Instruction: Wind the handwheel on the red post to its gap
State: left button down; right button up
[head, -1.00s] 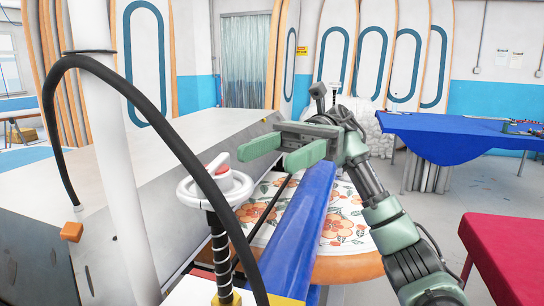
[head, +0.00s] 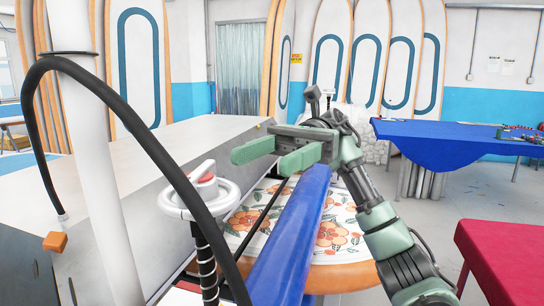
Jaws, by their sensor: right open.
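The handwheel (head: 172,201) is a white ring with a raised white hub that carries a red patch (head: 204,177). It sits on top of a post with a dark and white spiral (head: 208,250) at the lower left of centre. My left gripper is not in view.
A black hose (head: 120,118) arches from a white pole (head: 92,150) across the wheel. A long pale bench (head: 150,140) stands behind. A blue bar (head: 290,245) and a flowered board (head: 335,235) lie right of the wheel. Blue (head: 450,140) and red (head: 510,250) tables stand right.

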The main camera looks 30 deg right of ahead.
jog(key=b+v, duration=0.1)
jog(key=v, duration=0.6)
jog(key=shift+d, duration=0.25)
jog(key=shift+w, duration=0.15)
